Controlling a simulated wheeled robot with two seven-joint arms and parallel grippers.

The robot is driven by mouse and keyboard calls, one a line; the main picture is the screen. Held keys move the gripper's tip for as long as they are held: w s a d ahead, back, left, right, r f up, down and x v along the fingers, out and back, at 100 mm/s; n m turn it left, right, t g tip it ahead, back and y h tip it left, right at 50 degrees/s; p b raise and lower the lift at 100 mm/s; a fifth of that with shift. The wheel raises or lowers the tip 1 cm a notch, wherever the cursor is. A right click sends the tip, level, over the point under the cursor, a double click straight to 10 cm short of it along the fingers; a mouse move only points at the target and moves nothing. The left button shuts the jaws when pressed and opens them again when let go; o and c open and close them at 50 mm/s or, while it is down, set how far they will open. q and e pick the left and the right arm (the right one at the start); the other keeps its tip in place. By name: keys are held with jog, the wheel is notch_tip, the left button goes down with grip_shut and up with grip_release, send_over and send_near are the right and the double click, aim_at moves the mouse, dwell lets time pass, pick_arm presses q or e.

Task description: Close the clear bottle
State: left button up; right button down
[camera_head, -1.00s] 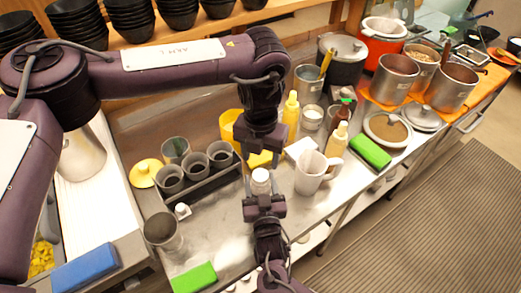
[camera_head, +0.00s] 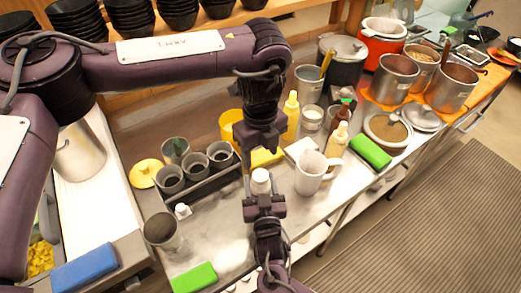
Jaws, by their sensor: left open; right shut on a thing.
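A small whitish bottle (camera_head: 260,182), seemingly the clear bottle, stands upright in my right gripper (camera_head: 263,199), which is shut on it from the near side. My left gripper (camera_head: 262,160) points down just above the bottle, open, with its fingers around the height of the bottle's top. I cannot tell whether the fingers touch it or whether a cap sits on it. A small white piece (camera_head: 182,210), perhaps a cap, lies on the steel counter to the left.
A rack of dark cups (camera_head: 205,186) stands to the left, with a metal cup (camera_head: 162,230) before it. A white pitcher (camera_head: 312,174) stands close on the right. Yellow-capped bottles (camera_head: 291,115) stand behind. A green sponge (camera_head: 194,278) lies in front.

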aim_at(260, 175)
pick_arm(q)
jog(key=shift+f, duration=4)
jog(key=c, duration=1)
jog(key=o, duration=1.2)
jog(key=shift+c, duration=0.2)
notch_tip(260, 175, up, 12)
